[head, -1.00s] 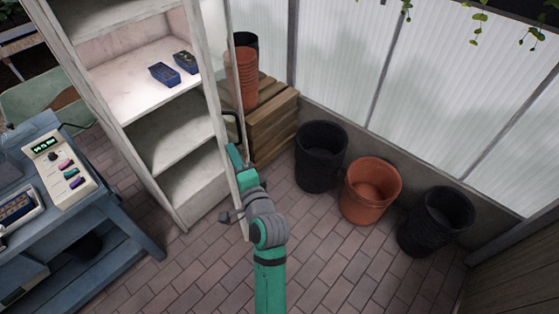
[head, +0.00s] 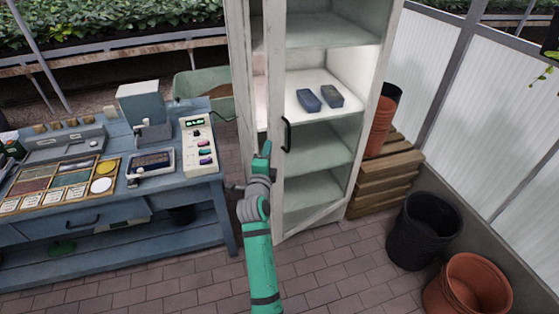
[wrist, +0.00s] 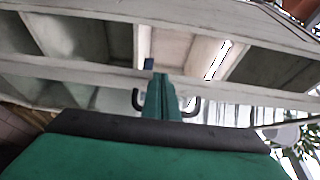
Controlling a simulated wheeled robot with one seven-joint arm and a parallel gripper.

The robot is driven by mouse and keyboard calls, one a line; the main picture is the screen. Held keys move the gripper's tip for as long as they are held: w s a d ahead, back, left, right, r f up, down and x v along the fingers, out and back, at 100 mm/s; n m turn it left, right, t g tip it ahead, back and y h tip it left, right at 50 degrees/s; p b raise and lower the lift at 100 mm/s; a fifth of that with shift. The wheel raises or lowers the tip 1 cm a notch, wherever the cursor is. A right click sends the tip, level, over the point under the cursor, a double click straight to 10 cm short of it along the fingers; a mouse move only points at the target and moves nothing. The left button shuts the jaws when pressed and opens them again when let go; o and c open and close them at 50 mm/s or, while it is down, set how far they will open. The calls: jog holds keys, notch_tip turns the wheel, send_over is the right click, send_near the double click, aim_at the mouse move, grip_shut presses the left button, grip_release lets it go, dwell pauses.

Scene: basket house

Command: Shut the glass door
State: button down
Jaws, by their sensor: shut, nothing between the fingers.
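The tall pale cabinet (head: 240,90) has a glass door in a whitish frame (head: 276,195). The door stands ajar, its handle-side edge at the left, with a narrow gap between that edge and the cabinet's left post. A black handle (head: 287,135) is on this edge. My gripper (head: 264,150) is shut and empty, just left of the handle by the door's edge; I cannot tell whether it touches. In the wrist view, my closed fingers (wrist: 163,82) point at the pale framework, with dark handle shapes (wrist: 192,107) on both sides of them.
Two small dark trays (head: 320,98) sit on a shelf behind the glass. A blue workbench (head: 120,205) with instruments stands left. Wooden crates (head: 385,175), a black pot (head: 425,230) and a terracotta pot (head: 468,285) are right. The brick floor in front is clear.

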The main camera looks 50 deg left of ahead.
jog(key=w+a+m+t+h, duration=0.1)
jog(key=w+a+h, duration=0.1)
jog(key=a, duration=1)
jog(key=shift+w+m, duration=0.3)
jog(key=shift+w, duration=0.3)
jog(key=s+d, duration=0.2)
jog(key=d, duration=0.2)
jog(key=s+a, duration=0.7)
jog(key=shift+a, duration=0.25)
